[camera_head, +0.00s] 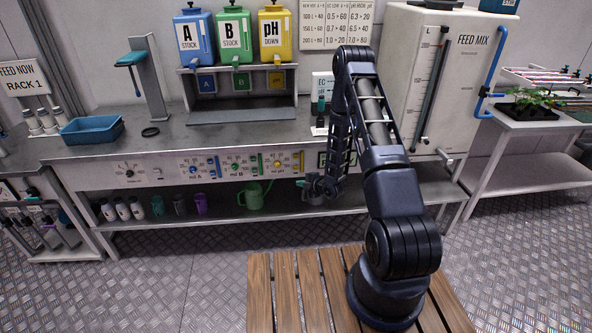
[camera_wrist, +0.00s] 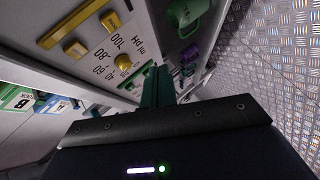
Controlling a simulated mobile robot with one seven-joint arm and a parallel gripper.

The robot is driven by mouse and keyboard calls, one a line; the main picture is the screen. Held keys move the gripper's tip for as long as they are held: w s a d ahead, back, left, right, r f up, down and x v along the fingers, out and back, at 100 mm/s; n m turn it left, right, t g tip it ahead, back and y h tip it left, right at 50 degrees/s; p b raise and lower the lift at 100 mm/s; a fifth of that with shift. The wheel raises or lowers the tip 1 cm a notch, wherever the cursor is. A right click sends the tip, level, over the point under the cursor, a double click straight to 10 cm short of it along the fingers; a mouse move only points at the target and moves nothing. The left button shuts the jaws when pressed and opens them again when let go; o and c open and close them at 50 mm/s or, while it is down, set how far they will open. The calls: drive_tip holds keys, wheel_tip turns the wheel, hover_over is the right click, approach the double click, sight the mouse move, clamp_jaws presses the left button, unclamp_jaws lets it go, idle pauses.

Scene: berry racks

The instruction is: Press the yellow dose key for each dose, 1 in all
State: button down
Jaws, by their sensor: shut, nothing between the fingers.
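The front panel (camera_head: 165,173) of the bench carries a blue, a green and a yellow set of controls. The yellow set has a round knob (camera_head: 277,164) and an upright yellow strip (camera_head: 298,161) to its right. I cannot tell for certain which piece is the dose key. My gripper (camera_head: 324,187) is shut and empty, low in front of the panel, right of the yellow set. Its dark fingers (camera_wrist: 158,86) appear apart from the yellow pieces.
The lower shelf holds a green jug (camera_head: 251,196), a purple cup (camera_head: 200,204) and several bottles. Blue, green and yellow tanks (camera_head: 274,35) stand above the bench. A blue tray (camera_head: 92,130) is at the left. The floor before the bench is clear.

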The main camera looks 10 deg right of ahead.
drive_tip(key=shift+w, duration=0.15)
approach(294, 170)
drive_tip(key=shift+w+a+f, duration=0.4)
drive_tip(key=shift+w+a, duration=0.05)
drive_tip(key=shift+a, duration=0.2)
drive_tip(key=shift+w+a+f, duration=0.45)
drive_tip(key=shift+a, duration=0.2)
drive_tip(key=shift+w+a+f, duration=0.4)
drive_tip(key=shift+w+a, duration=0.05)
drive_tip(key=shift+a, duration=0.15)
drive_tip(key=shift+w, duration=0.1)
idle(0.8)
drive_tip(key=shift+w, duration=0.35)
drive_tip(key=shift+w, duration=0.45)
idle(0.8)
drive_tip(key=shift+s, duration=0.9)
drive_tip(key=shift+s, duration=2.5)
